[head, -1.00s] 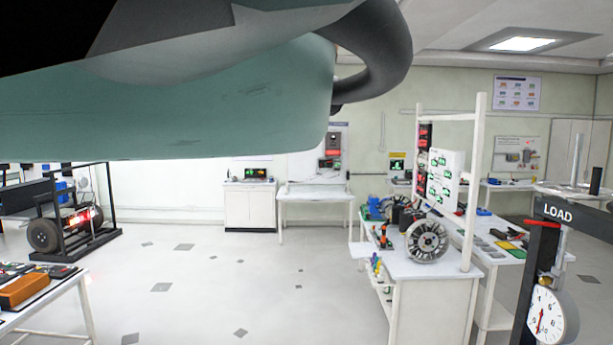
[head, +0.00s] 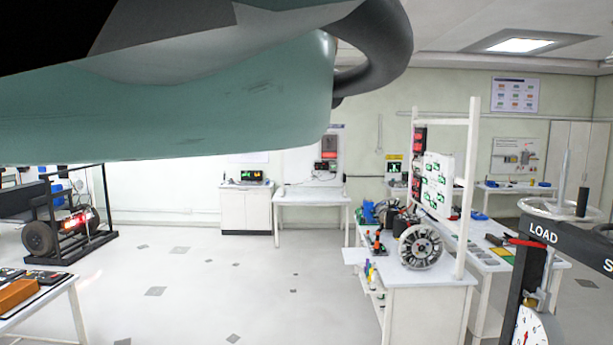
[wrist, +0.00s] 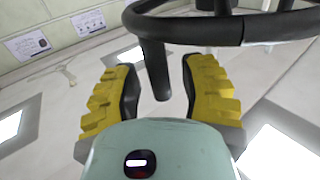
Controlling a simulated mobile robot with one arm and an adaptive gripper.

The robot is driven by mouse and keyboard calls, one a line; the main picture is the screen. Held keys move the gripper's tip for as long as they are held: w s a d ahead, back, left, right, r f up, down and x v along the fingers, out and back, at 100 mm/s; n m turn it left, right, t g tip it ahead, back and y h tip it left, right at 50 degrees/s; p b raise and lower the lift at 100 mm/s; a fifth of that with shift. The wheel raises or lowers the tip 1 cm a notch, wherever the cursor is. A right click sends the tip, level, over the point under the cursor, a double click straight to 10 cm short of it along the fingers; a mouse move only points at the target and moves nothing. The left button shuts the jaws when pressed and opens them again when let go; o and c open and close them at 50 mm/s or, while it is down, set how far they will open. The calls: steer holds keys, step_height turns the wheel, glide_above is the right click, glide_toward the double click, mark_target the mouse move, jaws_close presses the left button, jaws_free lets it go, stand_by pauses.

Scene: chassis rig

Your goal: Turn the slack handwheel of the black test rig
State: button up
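The black test rig (head: 567,244) stands at the right edge of the head view, cut off by the frame. Its beam reads LOAD, and only the letter S of a second label shows. A pale handwheel (head: 541,213) with a dark upright peg lies flat above the LOAD label. In the wrist view, a dark handwheel rim (wrist: 215,30) crosses the top, with a dark handle (wrist: 155,72) projecting from it. My gripper (wrist: 158,62) has yellow fingers spread apart, one on each side of this handle. Gaps show between handle and fingers. Which label this wheel belongs to cannot be seen.
A round dial gauge (head: 530,331) with a red needle hangs below the rig's beam. A white workbench (head: 430,282) with a spoked motor part stands left of the rig. Open floor (head: 215,285) lies in the middle. My arm covers the upper left of the head view.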

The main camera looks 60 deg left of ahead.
jaws_close()
steer(key=shift+w+d+f+y+b, duration=0.15)
steer(key=shift+y+b, duration=0.25)
steer(key=shift+b, duration=0.7)
